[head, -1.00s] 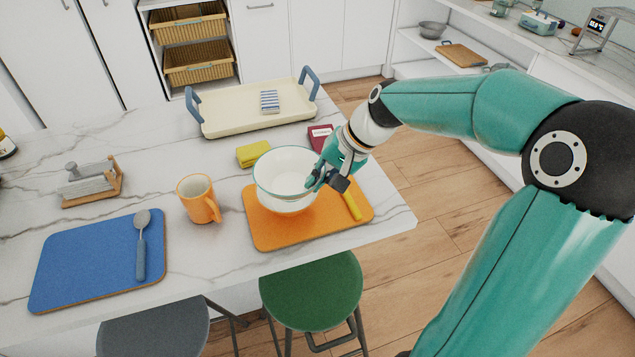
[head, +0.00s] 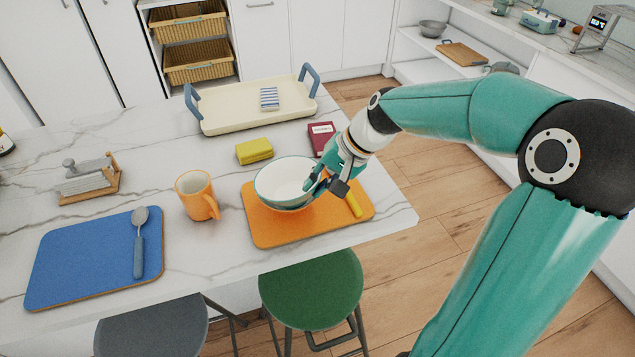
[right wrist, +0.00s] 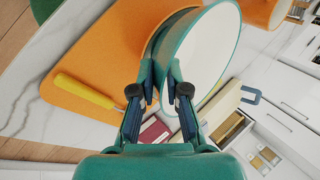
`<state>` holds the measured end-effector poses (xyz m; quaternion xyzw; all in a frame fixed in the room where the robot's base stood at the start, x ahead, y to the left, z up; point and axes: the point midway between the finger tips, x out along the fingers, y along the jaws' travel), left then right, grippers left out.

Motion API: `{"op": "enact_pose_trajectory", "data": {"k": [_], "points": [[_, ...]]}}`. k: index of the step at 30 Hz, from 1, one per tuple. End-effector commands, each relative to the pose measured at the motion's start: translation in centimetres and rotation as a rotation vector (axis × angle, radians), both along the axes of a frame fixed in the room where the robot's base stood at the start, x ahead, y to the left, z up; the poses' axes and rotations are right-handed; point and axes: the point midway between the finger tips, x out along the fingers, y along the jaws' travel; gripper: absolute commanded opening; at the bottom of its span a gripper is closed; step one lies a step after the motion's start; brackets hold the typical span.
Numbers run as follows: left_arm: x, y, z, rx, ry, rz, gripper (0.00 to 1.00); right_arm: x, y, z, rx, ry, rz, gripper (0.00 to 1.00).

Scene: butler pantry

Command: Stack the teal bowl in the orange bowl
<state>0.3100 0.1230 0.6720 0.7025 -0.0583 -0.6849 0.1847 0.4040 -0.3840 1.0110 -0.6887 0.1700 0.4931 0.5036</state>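The teal bowl (head: 285,180), white inside with a teal rim, is over the orange placemat near the table's right end. My right gripper (head: 320,186) is at its right edge. In the right wrist view the fingers (right wrist: 164,84) straddle the wall of the teal bowl (right wrist: 203,55), one inside and one outside, and look shut on it. A curved orange band, seemingly the orange bowl (right wrist: 163,38), shows close around the teal bowl's underside; the rest is hidden. The teal bowl appears to sit down inside it, but contact is not clear. My left gripper is out of view.
The orange placemat (head: 262,230) carries a yellow-handled utensil (head: 353,204). An orange mug (head: 197,195) stands to the left, a yellow sponge (head: 254,151) and a dark red box (head: 321,138) behind. A cream tray (head: 225,121) lies farther back, a blue placemat (head: 75,260) far left.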

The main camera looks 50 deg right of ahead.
Motion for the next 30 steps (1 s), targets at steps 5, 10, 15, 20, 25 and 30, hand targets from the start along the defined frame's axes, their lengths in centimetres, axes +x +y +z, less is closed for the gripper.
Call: {"op": "enact_pose_trajectory", "data": {"k": [5,10,15,20,25,30], "points": [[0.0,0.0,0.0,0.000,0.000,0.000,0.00,0.0,0.0,0.0,0.000,0.000,0.000,0.31],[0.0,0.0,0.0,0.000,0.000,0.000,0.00,0.0,0.0,0.1,0.000,0.000,0.000,0.31],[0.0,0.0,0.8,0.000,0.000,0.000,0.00,0.0,0.0,0.9,0.000,0.000,-0.001,0.31],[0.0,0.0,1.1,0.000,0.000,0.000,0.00,-0.6,-0.5,2.5,-0.003,-0.005,-0.005,0.31],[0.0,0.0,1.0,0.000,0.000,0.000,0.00,-2.3,-1.5,5.6,-0.004,-0.005,-0.005,0.31],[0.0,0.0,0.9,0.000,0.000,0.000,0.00,-3.9,-2.4,8.6,-0.004,-0.004,-0.005,0.31]]}}
